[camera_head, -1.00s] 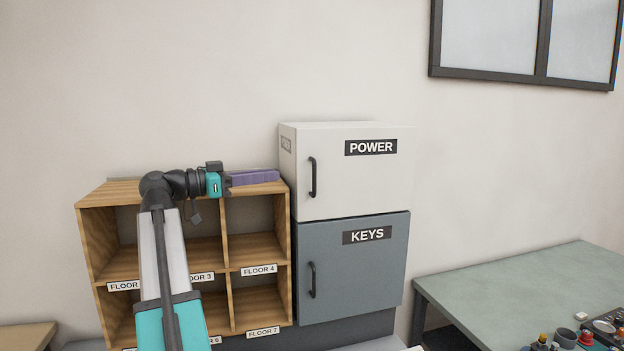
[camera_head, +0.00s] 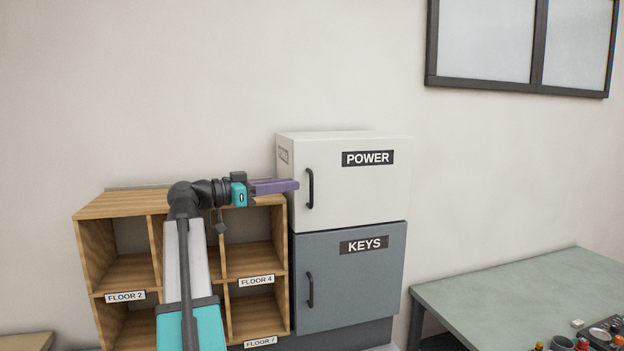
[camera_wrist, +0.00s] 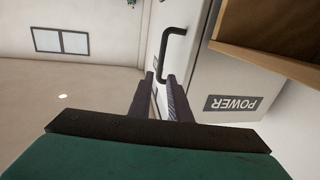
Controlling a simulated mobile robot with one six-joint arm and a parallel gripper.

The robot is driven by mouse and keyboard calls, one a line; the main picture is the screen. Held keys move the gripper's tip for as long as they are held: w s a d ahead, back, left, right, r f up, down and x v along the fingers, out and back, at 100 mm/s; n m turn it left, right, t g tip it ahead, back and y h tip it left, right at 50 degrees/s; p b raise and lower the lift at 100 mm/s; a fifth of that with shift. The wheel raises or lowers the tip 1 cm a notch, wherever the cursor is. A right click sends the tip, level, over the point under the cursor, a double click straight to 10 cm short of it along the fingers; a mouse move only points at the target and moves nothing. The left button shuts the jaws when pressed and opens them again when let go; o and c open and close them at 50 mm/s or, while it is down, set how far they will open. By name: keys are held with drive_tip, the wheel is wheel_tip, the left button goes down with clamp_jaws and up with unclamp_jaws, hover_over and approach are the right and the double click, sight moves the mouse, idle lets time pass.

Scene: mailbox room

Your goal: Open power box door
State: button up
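The white power box (camera_head: 355,195) has a shut door with a POWER label (camera_head: 368,158) and a black vertical handle (camera_head: 309,188) on the door's left side. My gripper (camera_head: 296,185) is level with the handle and just to its left in the head view. In the wrist view, my gripper (camera_wrist: 160,76) has its two purple fingers apart with nothing between them. The handle (camera_wrist: 172,42) shows beyond the fingertips there, and the POWER label (camera_wrist: 233,103) appears upside down. I cannot tell the exact gap between fingertips and handle.
A grey KEYS box (camera_head: 350,280) with its own handle sits under the power box, its door shut. A wooden pigeonhole shelf (camera_head: 125,205) stands left of the boxes, behind my arm. A green table (camera_head: 510,290) with small items is at right.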

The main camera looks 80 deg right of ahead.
drive_tip(key=p, duration=0.3)
hover_over(311, 203)
drive_tip(key=shift+d, duration=0.3)
drive_tip(key=shift+b, duration=0.3)
clamp_jaws()
